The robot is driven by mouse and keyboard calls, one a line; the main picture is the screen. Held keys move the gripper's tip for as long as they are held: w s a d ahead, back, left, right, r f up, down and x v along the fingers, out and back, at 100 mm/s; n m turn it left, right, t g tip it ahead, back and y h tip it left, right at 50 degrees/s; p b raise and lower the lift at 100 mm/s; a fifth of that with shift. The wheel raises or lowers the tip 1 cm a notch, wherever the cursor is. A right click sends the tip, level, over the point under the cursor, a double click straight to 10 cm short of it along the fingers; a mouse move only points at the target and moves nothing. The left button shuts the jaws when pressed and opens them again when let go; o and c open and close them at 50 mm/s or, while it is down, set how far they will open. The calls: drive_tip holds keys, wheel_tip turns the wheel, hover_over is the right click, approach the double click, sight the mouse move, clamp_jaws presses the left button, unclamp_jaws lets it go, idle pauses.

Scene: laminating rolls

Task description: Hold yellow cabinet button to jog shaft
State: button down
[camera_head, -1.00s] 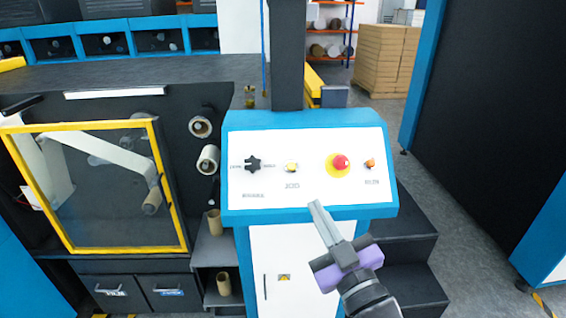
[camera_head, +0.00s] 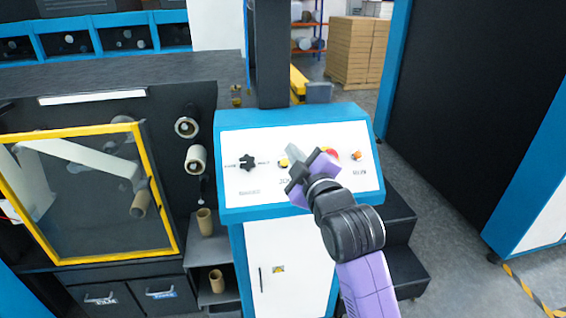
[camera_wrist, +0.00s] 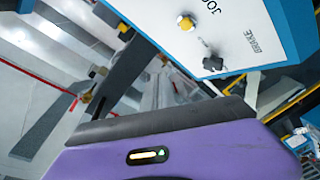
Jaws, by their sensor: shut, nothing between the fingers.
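The yellow JOG button (camera_head: 283,162) sits on the white panel of the blue-edged control cabinet (camera_head: 227,199), right of a black knob (camera_head: 247,162). My gripper (camera_head: 292,149) is shut and empty, with its tip in front of the panel beside the button and partly covering it. I cannot tell whether the tip touches the panel. In the wrist view the yellow button (camera_wrist: 185,22) shows whole, with the black knob (camera_wrist: 213,63) below it and nothing pressing it. My purple gripper body fills the lower part there.
A red button (camera_head: 331,153), partly hidden by my gripper, and an orange RUN button (camera_head: 356,156) are to the right on the same panel. A yellow-framed guard window (camera_head: 147,190) stands left. A dark post (camera_head: 270,60) rises behind the cabinet.

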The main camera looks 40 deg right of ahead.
sight(288, 163)
drive_tip(key=shift+w+d+f+b, duration=0.6)
drive_tip(key=shift+w+f+b, duration=0.25)
drive_tip(key=shift+f+b, duration=0.15)
drive_tip(key=shift+w+d+f+b, duration=0.55)
drive_tip(key=shift+w+f+b, duration=0.3)
drive_tip(key=shift+f+b, duration=0.15)
drive_tip(key=shift+w+d+f+b, duration=0.6)
drive_tip(key=shift+w+f+b, duration=0.3)
drive_tip(key=shift+f, duration=0.2)
drive_tip(key=shift+f, duration=0.1)
drive_tip(key=shift+w+d+f, duration=0.15)
drive_tip(key=shift+w+f, duration=0.05)
drive_tip(key=shift+w+d+f+b, duration=0.15)
drive_tip(key=shift+w+f+b, duration=0.05)
drive_tip(key=shift+f+b, duration=0.1)
idle(2.2)
drive_tip(key=shift+r, duration=0.1)
idle(1.4)
drive_tip(key=shift+s+a+r+p, duration=0.35)
drive_tip(key=shift+s+r+p, duration=0.15)
drive_tip(key=shift+p, duration=0.2)
